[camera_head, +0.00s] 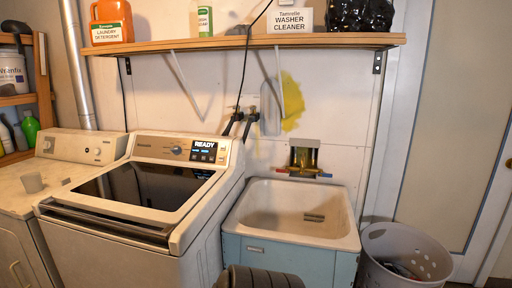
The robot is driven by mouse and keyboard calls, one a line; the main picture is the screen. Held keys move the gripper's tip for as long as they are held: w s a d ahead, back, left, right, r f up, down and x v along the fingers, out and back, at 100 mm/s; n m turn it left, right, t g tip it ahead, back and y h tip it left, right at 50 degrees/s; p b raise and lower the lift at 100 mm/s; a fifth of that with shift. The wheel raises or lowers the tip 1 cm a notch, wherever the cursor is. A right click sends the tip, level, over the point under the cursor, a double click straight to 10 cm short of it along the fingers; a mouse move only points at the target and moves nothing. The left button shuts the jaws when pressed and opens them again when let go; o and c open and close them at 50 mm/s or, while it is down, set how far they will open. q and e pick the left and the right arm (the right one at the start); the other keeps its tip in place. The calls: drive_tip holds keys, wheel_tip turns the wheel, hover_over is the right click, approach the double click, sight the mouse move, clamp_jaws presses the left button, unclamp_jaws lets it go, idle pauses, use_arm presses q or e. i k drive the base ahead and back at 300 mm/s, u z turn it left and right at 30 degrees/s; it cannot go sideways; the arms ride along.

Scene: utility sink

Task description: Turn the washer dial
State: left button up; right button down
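The washer (190,222) stands left of centre, a white top-loader with a dark glass lid that is down. Its dial (176,150) is a small round knob on the sloped control panel at the back, left of the lit display (204,150) reading "READY". The dial is too small to read its pointer or setting. Nothing touches the dial. Neither of my grippers shows in the head view.
A utility sink (290,212) with a brass faucet (304,156) is right of the washer, then a grey basket (402,256). A wooden shelf (240,43) with detergent (112,22) hangs above.

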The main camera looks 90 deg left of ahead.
sight(176, 149)
drive_tip(key=u, duration=2.35)
